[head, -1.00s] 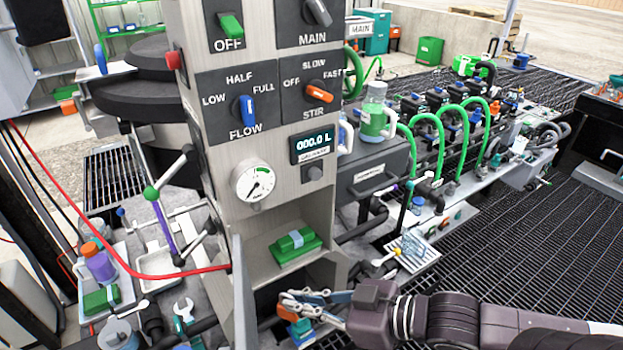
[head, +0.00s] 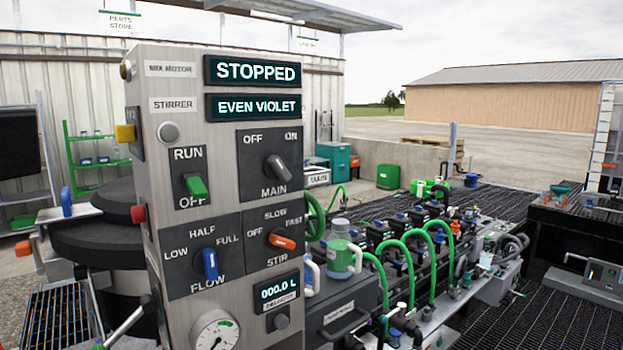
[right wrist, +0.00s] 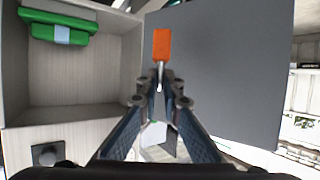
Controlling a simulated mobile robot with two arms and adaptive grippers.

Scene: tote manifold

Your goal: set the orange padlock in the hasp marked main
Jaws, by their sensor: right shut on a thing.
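In the right wrist view the orange padlock (right wrist: 162,43) is at the tips of my right gripper (right wrist: 159,84). The gripper is shut on its metal shackle, and the orange body points away from my wrist. In the head view the word MAIN is under a grey rotary switch (head: 277,168) on the control column. A white sign (head: 317,177) behind the column also reads MAIN. I cannot make out a hasp at either place. My right gripper and the padlock are outside the head view. My left gripper is in neither current view.
In the right wrist view an open compartment (right wrist: 80,85) holds a green packet (right wrist: 58,27) at left. A flat grey panel (right wrist: 225,70) stands close behind and right of the padlock. The head view shows green hoses (head: 420,235) right of the column.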

